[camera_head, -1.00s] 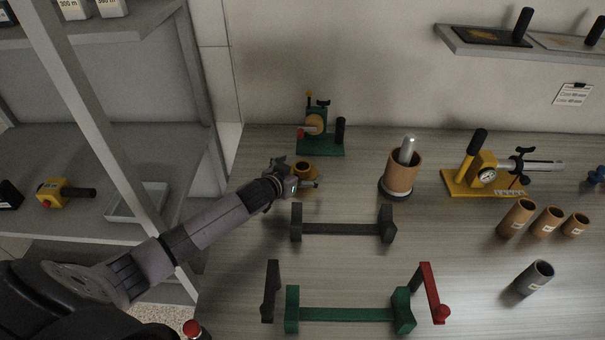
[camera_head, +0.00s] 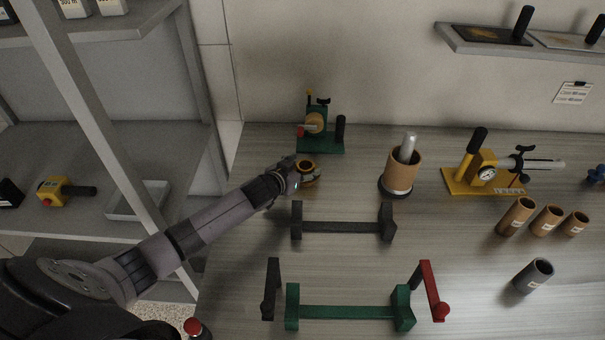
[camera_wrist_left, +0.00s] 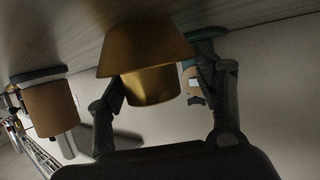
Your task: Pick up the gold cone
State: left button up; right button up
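The gold cone (camera_head: 306,166) stands on the table in front of the green-based device. My left gripper (camera_head: 308,175) is at the cone, with its fingers on either side of it. In the left wrist view the gold cone (camera_wrist_left: 146,52) shows close up, its wide part toward the table and its narrower neck between the two spread fingers. A gap shows at the right finger, so the gripper looks open around the cone. Whether the left finger touches it is hard to tell. My right gripper is out of view.
The green-based device (camera_head: 321,146) stands just behind the cone. A dark grey bracket (camera_head: 345,227) lies in front, and a brown cylinder with a metal rod (camera_head: 401,172) stands to the right. A green bracket (camera_head: 346,313) is nearer. Table between these is clear.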

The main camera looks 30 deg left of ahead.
pick_arm(q)
jog(key=shift+f, duration=0.1)
jog(key=c, duration=0.8)
jog(key=shift+o, duration=0.2)
